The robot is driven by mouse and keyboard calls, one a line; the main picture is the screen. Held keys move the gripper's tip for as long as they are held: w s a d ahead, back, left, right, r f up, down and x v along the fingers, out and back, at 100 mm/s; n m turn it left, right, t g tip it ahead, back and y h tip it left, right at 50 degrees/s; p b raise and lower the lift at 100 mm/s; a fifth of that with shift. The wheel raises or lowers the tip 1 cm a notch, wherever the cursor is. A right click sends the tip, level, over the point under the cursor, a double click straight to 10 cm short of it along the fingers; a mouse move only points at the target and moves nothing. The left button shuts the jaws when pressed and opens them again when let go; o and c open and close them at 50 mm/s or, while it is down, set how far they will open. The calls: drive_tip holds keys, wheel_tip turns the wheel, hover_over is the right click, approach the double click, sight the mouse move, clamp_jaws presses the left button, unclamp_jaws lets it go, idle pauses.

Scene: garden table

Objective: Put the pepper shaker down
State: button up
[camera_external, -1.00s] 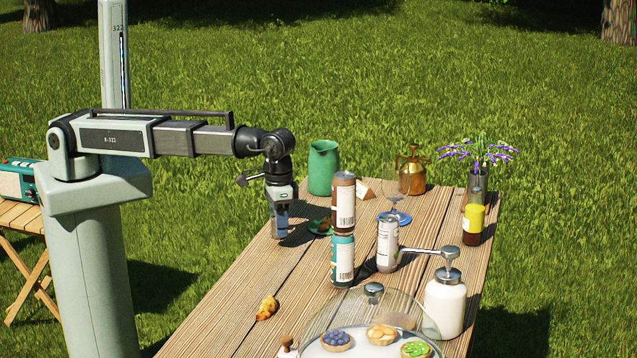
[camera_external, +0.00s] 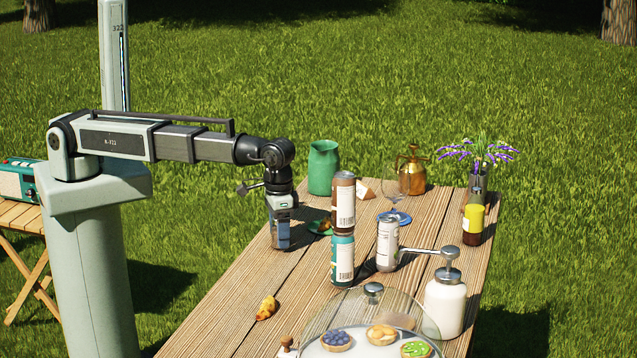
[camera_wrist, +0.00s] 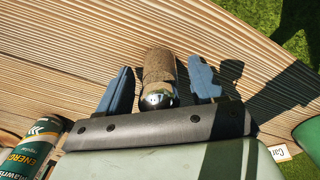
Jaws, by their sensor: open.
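The pepper shaker (camera_wrist: 159,80) shows in the wrist view as a brown, rough-looking cylinder with a shiny rounded metal end. It is between the two fingers of my gripper (camera_wrist: 160,88), with a visible gap on each side. In the external view my gripper (camera_external: 280,243) points down, low over the left edge of the wooden table (camera_external: 240,300). The fingers hide most or all of the shaker there. I cannot tell from that view whether its base touches the boards.
A brown can (camera_external: 343,190) stands on a teal can (camera_external: 342,262) to the gripper's right. A silver can (camera_external: 388,243) stands beyond them.

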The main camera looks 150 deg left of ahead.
drive_tip(key=shift+r, duration=0.1)
wheel_tip(320, 180, up, 12)
drive_tip(key=shift+r, duration=0.1)
idle(0.5)
idle(0.4)
